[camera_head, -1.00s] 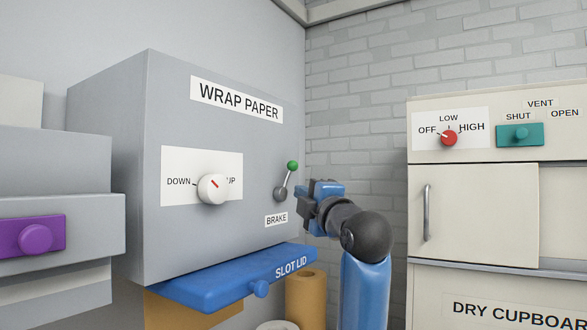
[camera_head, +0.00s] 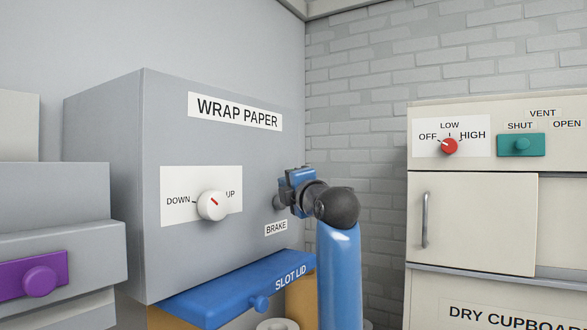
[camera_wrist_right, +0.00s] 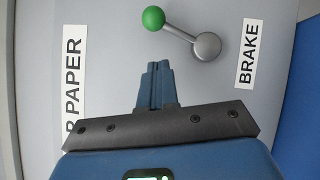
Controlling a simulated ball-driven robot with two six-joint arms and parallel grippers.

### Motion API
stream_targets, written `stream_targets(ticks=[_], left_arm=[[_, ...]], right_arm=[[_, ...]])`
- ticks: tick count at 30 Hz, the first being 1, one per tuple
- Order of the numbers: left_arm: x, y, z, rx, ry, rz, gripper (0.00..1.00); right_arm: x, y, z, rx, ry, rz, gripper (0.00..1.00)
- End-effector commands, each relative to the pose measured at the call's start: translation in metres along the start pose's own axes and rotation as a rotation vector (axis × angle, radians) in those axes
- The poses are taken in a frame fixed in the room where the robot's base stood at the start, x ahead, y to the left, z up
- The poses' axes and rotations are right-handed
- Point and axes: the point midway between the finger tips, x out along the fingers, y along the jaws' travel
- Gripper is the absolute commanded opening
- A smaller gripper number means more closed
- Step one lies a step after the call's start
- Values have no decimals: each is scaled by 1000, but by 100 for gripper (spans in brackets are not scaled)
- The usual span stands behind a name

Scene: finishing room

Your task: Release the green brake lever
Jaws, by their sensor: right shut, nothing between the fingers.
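The brake lever (camera_wrist_right: 179,33) is on the front of the grey wrap paper machine (camera_head: 105,180). In the right wrist view its green ball (camera_wrist_right: 153,18) and grey hub (camera_wrist_right: 207,46) are both clear. In the head view the hub (camera_head: 279,202) shows in part, and my right gripper hides the green ball. My right gripper (camera_head: 287,186) is in front of the panel at the lever. In the wrist view its fingers (camera_wrist_right: 157,68) are shut and empty, with their tips just below the ball and stem. I cannot tell whether they touch. My left gripper is out of view.
A white up/down dial (camera_head: 211,205) is left of the lever. A blue slot lid (camera_head: 235,290) juts out below the panel. A purple-fronted unit (camera_head: 62,205) stands at the left. The dry cupboard (camera_head: 475,220) stands at the right, with a gap before it.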

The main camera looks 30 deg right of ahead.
Motion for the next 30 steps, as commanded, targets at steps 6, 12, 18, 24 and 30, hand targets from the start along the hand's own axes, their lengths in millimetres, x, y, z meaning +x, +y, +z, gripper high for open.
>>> stream_targets(ticks=[6,12,18,24,30], left_arm=[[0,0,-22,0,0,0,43],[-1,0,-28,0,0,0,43],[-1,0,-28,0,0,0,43],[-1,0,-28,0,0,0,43],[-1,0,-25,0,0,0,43]], right_arm=[[18,3,20,0,-1,-1,0],[25,1,27,1,0,0,0],[26,0,28,1,0,1,0],[26,0,28,1,0,1,0],[26,2,17,0,2,2,0]])
